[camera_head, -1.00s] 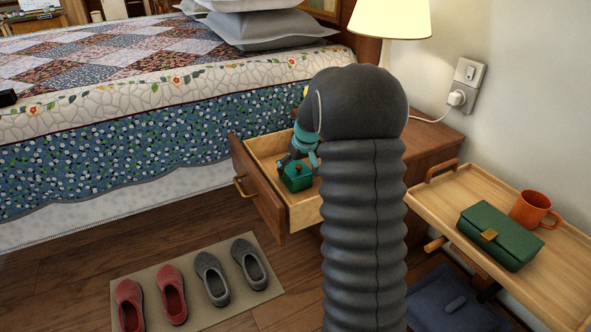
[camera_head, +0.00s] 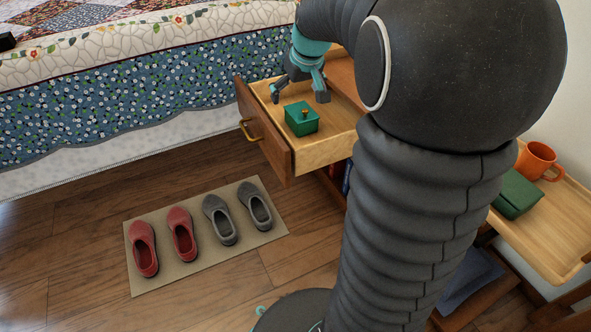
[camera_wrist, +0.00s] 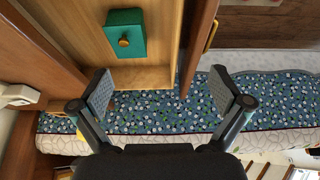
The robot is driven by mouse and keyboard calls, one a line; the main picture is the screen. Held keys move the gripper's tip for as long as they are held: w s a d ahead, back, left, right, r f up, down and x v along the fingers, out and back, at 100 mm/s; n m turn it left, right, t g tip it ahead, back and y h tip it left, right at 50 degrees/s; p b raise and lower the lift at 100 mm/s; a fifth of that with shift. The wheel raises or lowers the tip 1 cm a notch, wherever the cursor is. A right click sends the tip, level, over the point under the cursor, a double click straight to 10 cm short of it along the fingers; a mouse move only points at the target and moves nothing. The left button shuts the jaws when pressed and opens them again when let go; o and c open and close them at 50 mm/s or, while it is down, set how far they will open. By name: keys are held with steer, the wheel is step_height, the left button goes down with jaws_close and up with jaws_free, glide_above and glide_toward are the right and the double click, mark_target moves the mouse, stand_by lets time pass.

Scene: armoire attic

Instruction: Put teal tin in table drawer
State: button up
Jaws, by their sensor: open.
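The teal tin (camera_head: 301,118) is a small square box with a brass knob on its lid. It sits upright on the floor of the open table drawer (camera_head: 322,152), near the drawer's front panel. The wrist view also shows the tin (camera_wrist: 126,36) inside the drawer (camera_wrist: 152,76). My gripper (camera_head: 299,92) is open and empty, above the drawer and behind the tin in the head view. In the wrist view the fingers (camera_wrist: 170,92) are spread wide and apart from the tin. My arm hides much of the bedside table.
The bed (camera_head: 120,110) with its floral cover is to the left of the drawer. A mat (camera_head: 195,262) with red and grey shoes lies on the floor in front. At right, a wooden tray table (camera_head: 565,235) holds a green box (camera_head: 516,192) and an orange mug (camera_head: 538,160).

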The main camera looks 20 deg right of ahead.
steer(key=s+a, duration=0.6)
steer(key=s, duration=0.7)
steer(key=s+a, duration=0.6)
steer(key=s, duration=0.7)
steer(key=shift+a+f+t, duration=0.15)
steer(key=shift+t, duration=0.25)
